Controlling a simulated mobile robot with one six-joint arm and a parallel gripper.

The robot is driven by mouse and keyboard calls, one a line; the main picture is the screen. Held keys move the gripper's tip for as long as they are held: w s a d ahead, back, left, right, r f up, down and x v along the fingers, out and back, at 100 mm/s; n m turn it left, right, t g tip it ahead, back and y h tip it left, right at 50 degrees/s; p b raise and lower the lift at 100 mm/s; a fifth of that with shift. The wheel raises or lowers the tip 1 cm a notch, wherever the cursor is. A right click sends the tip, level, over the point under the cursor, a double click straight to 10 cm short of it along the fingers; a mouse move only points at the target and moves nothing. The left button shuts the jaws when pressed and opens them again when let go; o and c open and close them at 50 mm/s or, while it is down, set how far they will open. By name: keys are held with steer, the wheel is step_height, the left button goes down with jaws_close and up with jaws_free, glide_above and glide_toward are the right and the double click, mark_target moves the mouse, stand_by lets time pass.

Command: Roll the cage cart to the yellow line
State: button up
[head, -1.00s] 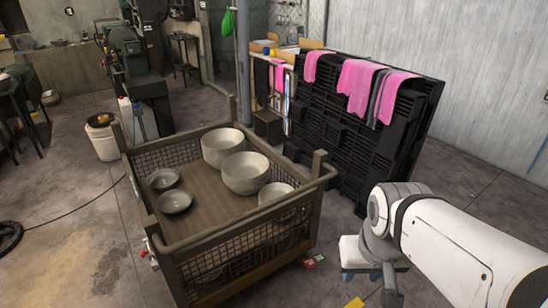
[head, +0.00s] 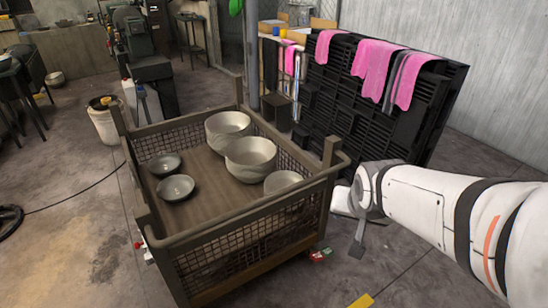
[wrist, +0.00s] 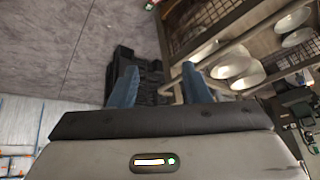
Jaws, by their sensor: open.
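The cage cart (head: 262,235) stands at the centre of the head view, a brown frame with mesh sides and corner posts. Several pale bowls, among them a large one (head: 250,160), sit on its floor. In the wrist view, the cart's rail (wrist: 232,47) and bowls fill the upper right. My gripper (wrist: 160,82) is open, with two blue fingers apart and nothing clearly held. The right finger is close to the cart's rail; contact cannot be told. In the head view my arm's end is beside the cart's right corner. A short yellow strip (head: 361,300) shows on the floor at the bottom edge.
A black slatted pallet stack (head: 365,100) with pink cloths (head: 372,68) stands behind and right of the cart. A white bucket (head: 105,120) is at left. A black cable crosses the left floor. Small red and green items (head: 320,255) are by the cart's front right corner.

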steer(key=w+a+f+m+t+y+b, duration=0.1)
steer(key=w+a+f+m+t+b, duration=0.15)
steer(key=w+f+b, duration=0.45)
steer(key=w+a+f+m+t+y+b, duration=0.25)
steer(key=w+f+t+b, duration=0.2)
steer(key=w, duration=0.35)
steer(key=w+a+f+m+t+y+b, duration=0.3)
steer(key=w+a+f+t+y+b, duration=0.15)
steer(key=a+f+y+b, duration=0.5)
steer(key=w+a+r+h+b, duration=0.1)
steer(key=w+a+b, duration=0.1)
steer(key=w+a, duration=0.3)
steer(key=shift+w+a+r+m+g+b, duration=0.25)
steer(key=shift+w+m+g+b, duration=0.1)
steer(key=shift+w, duration=0.4)
jaws_close()
